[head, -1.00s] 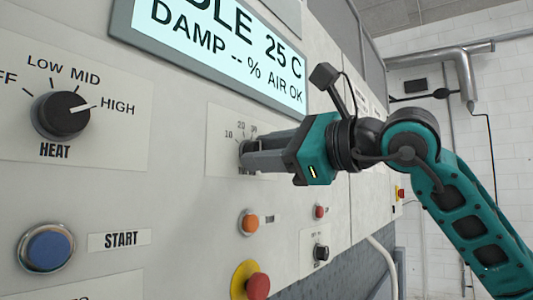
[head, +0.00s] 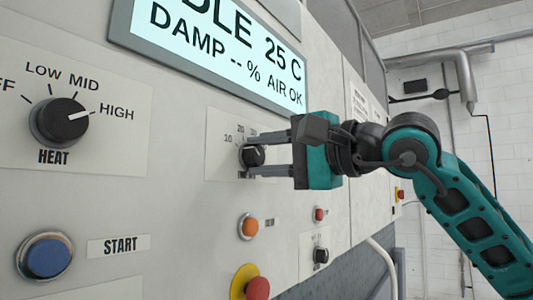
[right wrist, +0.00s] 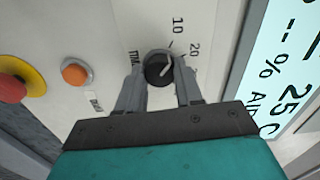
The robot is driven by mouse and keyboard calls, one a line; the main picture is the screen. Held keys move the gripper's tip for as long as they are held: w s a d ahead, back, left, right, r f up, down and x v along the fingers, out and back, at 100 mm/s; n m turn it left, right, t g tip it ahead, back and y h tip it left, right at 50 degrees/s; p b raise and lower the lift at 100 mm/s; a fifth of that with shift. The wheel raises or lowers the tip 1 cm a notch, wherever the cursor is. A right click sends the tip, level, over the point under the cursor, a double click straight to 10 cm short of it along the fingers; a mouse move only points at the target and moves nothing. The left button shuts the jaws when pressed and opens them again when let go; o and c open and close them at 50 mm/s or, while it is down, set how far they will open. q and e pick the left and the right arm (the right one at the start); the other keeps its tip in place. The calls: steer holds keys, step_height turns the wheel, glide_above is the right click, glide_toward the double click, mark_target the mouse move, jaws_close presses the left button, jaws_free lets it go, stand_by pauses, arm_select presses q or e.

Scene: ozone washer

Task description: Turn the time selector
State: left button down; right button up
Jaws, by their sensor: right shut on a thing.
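The time selector is a small black knob (head: 254,155) with a pale pointer, on a light plate on the machine's front panel. In the right wrist view the knob (right wrist: 158,68) sits between my fingertips, and its pointer slants toward the number side of the dial. The numbers 10 and 20 are readable; the rest of the scale is partly hidden by a finger. My right gripper (head: 250,154) is shut on the knob, one finger above and one below in the head view. It also shows in the right wrist view (right wrist: 158,82). My left gripper is out of view.
The HEAT knob (head: 60,122), blue START button (head: 46,256) and display (head: 215,45) are to the left and above. An orange button (head: 249,226), a red-on-yellow stop button (head: 257,288) and a small black switch (head: 321,255) are below the selector.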

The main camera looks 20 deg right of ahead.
steer(key=shift+n, duration=0.9)
steer(key=o, duration=1)
steer(key=shift+o, duration=0.2)
steer(key=b+v, duration=0.2)
steer(key=v, duration=1.1)
